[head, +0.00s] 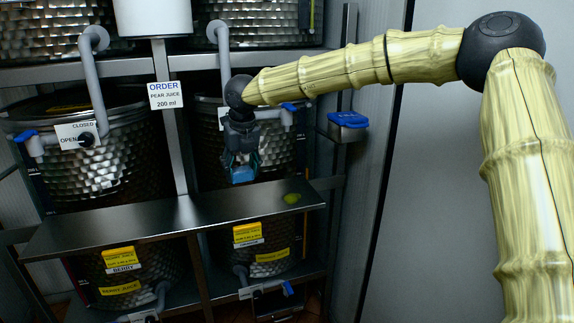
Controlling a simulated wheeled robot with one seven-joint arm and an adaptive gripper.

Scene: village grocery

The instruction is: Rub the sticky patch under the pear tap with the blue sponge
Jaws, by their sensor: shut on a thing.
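My gripper (241,163) is shut on the blue sponge (243,175), pointing down in front of the right-hand vat. The sponge appears to be a little above the steel shelf (170,218), left of the patch. The sticky patch (292,198) is a small yellow-green smear near the shelf's right end. A tap with a blue handle (288,107) is on the right-hand vat, above the patch and partly behind my arm. A sign (166,95) on the post reads "ORDER PEAR JUICE 200 ml". I cannot read a pear label on this tap.
The left vat (100,165) has a tap with a blue handle (26,136) and an open/closed dial (86,140). A blue-topped holder (348,120) sticks out at the right. The shelf's left and middle are bare.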

